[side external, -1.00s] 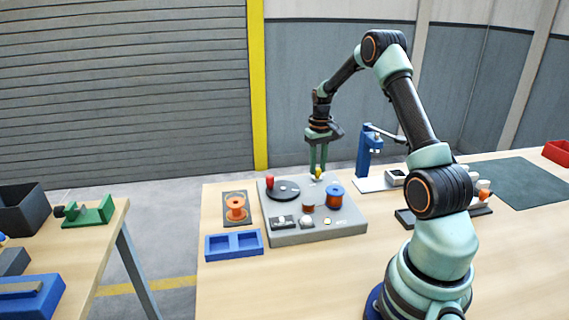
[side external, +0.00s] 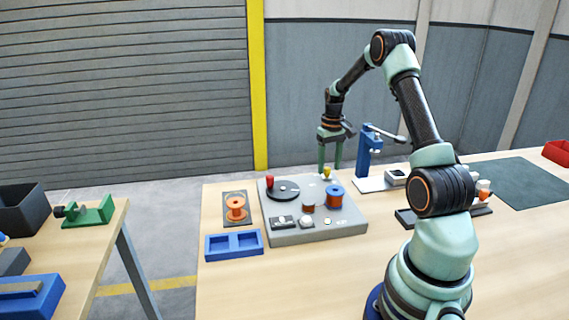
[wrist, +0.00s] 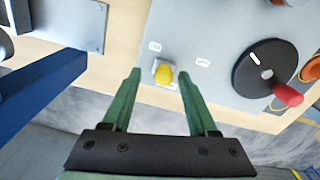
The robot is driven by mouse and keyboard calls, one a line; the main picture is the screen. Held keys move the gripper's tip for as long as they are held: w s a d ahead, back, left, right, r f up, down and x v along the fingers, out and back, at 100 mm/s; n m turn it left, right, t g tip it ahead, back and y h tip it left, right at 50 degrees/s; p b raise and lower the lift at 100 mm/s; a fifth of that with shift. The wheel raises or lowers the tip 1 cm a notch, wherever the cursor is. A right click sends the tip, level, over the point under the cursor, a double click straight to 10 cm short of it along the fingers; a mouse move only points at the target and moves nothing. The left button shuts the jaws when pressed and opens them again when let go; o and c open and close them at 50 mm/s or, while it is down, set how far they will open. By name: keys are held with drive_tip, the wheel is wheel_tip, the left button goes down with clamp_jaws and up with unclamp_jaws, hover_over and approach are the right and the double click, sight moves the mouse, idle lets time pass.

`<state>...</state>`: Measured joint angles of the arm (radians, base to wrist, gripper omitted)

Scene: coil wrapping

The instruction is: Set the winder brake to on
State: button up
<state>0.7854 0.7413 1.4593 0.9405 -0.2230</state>
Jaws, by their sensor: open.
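The winder brake appears to be the small yellow-tipped lever (wrist: 164,74) on the grey winder panel (side external: 290,237). In the wrist view two small white labels lie by it; the left one (wrist: 155,46) seems to read ON, the right one (wrist: 203,63) OFF. The lever stands on the left label's side. It also shows at the panel's back in the side view (side external: 326,172). My gripper (wrist: 159,73) is open, with one green finger on each side of the lever. Whether either finger touches it I cannot tell.
A black disc (wrist: 265,68) with a red knob (wrist: 287,95) sits right of the lever in the wrist view. A blue spool (side external: 334,190) stands on the panel. A blue press (side external: 368,155) stands close right of my gripper in the side view.

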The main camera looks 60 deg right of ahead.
sight(328, 168)
wheel_tip(328, 168, up, 12)
idle(0.5)
drive_tip(key=w+a+r+n+t, duration=0.1)
drive_tip(key=a+r, duration=0.2)
drive_tip(key=a, duration=0.3)
drive_tip(key=a+r+n+t+h, duration=0.1)
drive_tip(key=a+r, duration=0.1)
drive_tip(key=a, duration=0.4)
drive_tip(key=w+a+r+n, duration=0.1)
drive_tip(key=a+r, duration=0.2)
drive_tip(key=a, duration=0.3)
drive_tip(key=s+a+n+t, duration=0.1)
drive_tip(key=s+a, duration=0.3)
drive_tip(key=a, duration=0.4)
drive_tip(key=s+a+f+n+t+y, duration=0.1)
drive_tip(key=s+a, duration=0.3)
drive_tip(key=a, duration=0.4)
drive_tip(key=shift+a+f+n+t, duration=0.3)
drive_tip(key=shift+a+n+t, duration=0.05)
drive_tip(key=shift+n+t, duration=0.4)
